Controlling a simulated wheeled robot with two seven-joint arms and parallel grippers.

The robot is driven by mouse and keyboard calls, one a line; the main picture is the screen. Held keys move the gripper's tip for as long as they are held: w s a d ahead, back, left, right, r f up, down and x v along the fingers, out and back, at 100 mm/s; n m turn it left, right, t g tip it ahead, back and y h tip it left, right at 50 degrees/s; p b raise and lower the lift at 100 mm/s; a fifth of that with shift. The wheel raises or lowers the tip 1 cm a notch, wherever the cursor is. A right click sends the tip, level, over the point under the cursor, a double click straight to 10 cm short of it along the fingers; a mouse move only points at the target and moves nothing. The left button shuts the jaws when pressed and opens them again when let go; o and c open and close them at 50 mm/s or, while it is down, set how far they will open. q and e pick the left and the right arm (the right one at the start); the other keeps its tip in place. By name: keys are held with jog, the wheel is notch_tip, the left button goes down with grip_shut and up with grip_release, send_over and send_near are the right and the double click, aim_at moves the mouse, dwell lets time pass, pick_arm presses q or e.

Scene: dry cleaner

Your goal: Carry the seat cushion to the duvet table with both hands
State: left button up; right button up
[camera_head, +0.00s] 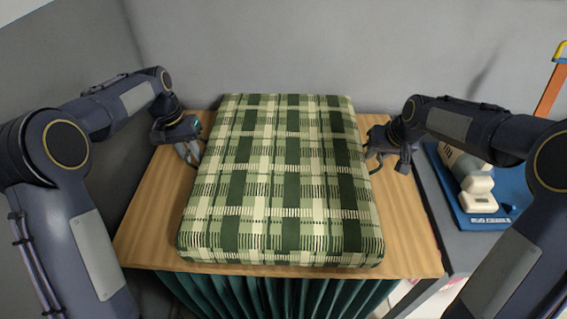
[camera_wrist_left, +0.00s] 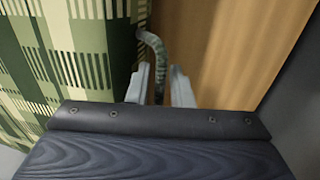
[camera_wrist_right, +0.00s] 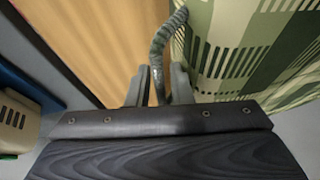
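The seat cushion (camera_head: 285,180), thick with a green and cream plaid cover, lies flat on a wooden-topped table (camera_head: 145,225). A curved dark handle shows on each side. My left gripper (camera_head: 190,150) is at the left handle, which passes between its fingers in the left wrist view (camera_wrist_left: 157,78). My right gripper (camera_head: 375,152) is at the right handle (camera_wrist_right: 160,50), which likewise runs between its fingers in the right wrist view. In both wrist views the fingers are close around the handle; whether they press on it is unclear. No duvet table is identifiable.
Grey walls stand behind and to the left of the table. A dark green pleated curtain (camera_head: 280,295) hangs below its front edge. On the right, a grey surface carries a blue tray (camera_head: 485,205) with a cream device (camera_head: 470,180). An orange upright (camera_head: 551,90) stands at the far right.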

pick_arm(q)
jog(key=shift+d+f, duration=0.15)
jog(key=shift+f, duration=0.5)
pick_arm(e)
jog(key=shift+w+a+f, duration=0.15)
jog(key=shift+w+f, duration=0.1)
jog(key=shift+f, duration=0.35)
pick_arm(q)
grip_shut()
pick_arm(e)
grip_shut()
pick_arm(q)
jog(key=shift+r, duration=0.15)
pick_arm(e)
jog(key=shift+r, duration=0.15)
